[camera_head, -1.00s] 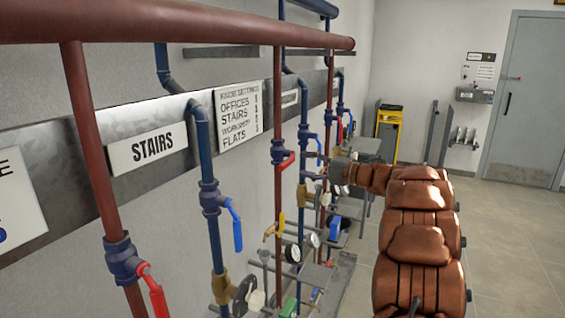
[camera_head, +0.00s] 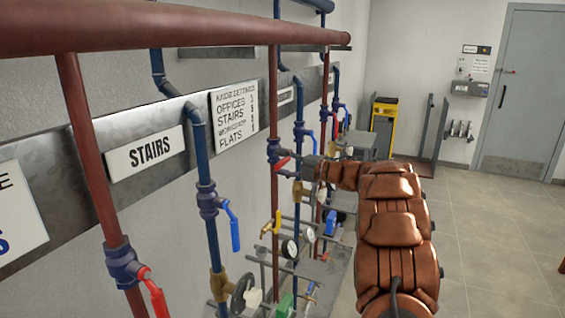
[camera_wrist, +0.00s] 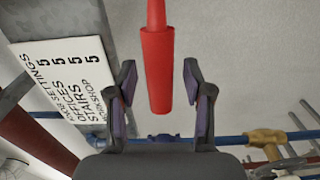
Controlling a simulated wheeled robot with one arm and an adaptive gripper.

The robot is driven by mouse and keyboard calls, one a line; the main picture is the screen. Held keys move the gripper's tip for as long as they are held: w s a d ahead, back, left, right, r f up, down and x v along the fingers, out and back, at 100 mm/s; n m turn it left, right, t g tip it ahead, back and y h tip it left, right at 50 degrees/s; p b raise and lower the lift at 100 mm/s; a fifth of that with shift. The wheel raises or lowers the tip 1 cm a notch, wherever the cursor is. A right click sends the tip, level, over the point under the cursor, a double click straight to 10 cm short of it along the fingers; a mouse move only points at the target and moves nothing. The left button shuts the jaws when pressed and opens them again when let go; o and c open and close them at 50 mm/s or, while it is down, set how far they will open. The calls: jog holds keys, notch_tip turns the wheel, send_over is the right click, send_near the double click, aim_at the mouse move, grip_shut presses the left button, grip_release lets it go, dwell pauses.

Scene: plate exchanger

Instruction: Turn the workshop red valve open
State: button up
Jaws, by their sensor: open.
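A red valve handle (camera_wrist: 158,70) hangs between the two fingers of my gripper (camera_wrist: 160,82) in the wrist view. The fingers are spread, with a gap on each side of the handle. In the head view, my gripper (camera_head: 308,168) is at the far end of my brown arm, beside the second red pipe. A red handle (camera_head: 283,162) on that pipe's blue valve shows just left of it. I cannot tell for certain that this is the same handle. The workshop label cannot be made out clearly among the far signs (camera_head: 286,95).
A nearer red handle (camera_head: 154,294) and a blue handle (camera_head: 234,228) stick out from closer pipes. Gauges (camera_head: 289,248) and low pipework lie below. A thick red pipe (camera_head: 180,30) runs overhead. A yellow cabinet (camera_head: 383,118) stands behind. Floor on the right is free.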

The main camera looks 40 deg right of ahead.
grip_shut()
dwell(0.4)
